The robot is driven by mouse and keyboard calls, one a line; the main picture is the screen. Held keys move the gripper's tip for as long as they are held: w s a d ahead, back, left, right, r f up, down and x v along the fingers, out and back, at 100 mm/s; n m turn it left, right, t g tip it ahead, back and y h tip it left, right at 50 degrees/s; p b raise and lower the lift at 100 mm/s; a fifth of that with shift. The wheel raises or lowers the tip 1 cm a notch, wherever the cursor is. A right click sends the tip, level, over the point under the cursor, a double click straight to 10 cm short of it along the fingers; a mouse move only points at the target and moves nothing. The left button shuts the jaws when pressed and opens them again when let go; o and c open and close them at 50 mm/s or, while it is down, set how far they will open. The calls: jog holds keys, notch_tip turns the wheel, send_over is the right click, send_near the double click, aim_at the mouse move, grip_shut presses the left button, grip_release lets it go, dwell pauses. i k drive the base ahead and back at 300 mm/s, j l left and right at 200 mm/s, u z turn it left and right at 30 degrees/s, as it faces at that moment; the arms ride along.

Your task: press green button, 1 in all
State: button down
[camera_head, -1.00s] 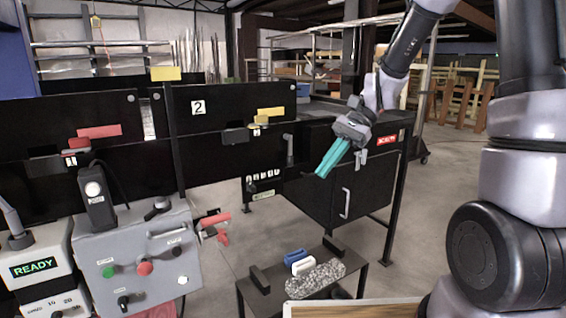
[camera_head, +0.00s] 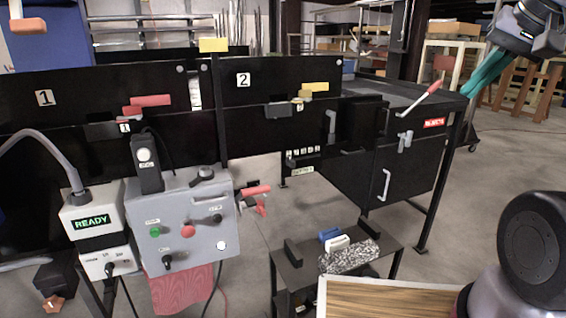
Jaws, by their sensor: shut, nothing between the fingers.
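The green button (camera_head: 155,231) is on the upper left of the front of a grey control box (camera_head: 190,250) at the lower left. A red button (camera_head: 188,231) sits just right of it, and a white one (camera_head: 221,245) is lower right. My gripper (camera_head: 474,88) is at the upper right, far from the box, with its teal fingers shut and empty, pointing down and left. Nothing hides the green button.
A box with a READY display (camera_head: 91,222) stands left of the control box. A low black table (camera_head: 290,272) holds blue, white and speckled pieces. A wood-topped surface (camera_head: 390,300) is at the front.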

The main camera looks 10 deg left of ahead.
aim_at(154, 232)
jog(key=u, duration=1.55)
